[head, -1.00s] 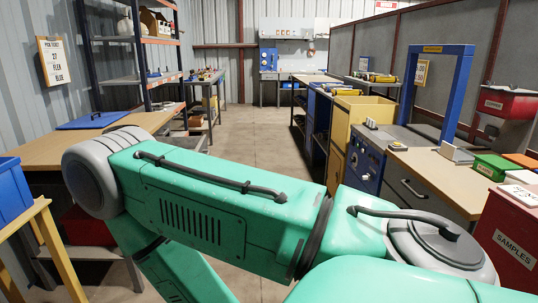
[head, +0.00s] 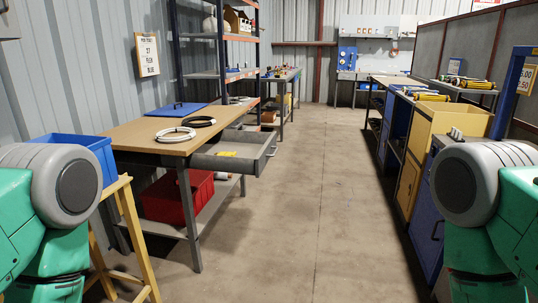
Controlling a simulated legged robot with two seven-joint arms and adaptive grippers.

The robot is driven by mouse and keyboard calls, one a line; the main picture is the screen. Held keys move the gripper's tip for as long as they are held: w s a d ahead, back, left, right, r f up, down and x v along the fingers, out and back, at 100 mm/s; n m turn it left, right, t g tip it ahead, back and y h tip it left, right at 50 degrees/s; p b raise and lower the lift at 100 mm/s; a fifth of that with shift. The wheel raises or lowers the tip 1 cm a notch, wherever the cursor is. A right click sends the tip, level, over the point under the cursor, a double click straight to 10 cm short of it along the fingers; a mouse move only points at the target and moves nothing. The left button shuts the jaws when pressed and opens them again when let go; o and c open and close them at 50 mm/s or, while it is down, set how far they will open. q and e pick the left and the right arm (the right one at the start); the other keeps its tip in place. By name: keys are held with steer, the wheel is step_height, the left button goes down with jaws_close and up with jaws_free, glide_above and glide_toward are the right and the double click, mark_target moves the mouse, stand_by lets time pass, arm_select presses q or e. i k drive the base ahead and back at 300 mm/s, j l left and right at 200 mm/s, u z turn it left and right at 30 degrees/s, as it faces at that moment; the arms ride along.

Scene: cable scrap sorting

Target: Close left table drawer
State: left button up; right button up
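The left table (head: 125,134) has a wooden top and grey legs, and stands along the left wall. Its grey drawer (head: 267,152) is pulled out toward the aisle, with its inside showing. A small yellow item (head: 227,154) lies in the drawer. Green and grey parts of my arms show at the left and right edges of the head view. Neither gripper is in view, so their state and place are hidden.
A white cable coil (head: 175,135) and a black one (head: 199,121) lie on the table. A red bin (head: 165,198) sits on its lower shelf. A blue bin (head: 88,147) on a yellow wooden stand (head: 130,210) is near left. The aisle floor (head: 300,220) is clear. Cabinets (head: 412,165) line the right.

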mark_target(254, 149)
steer(key=u, duration=0.3)
steer(key=i+l+u, duration=0.85)
steer(key=j, duration=0.05)
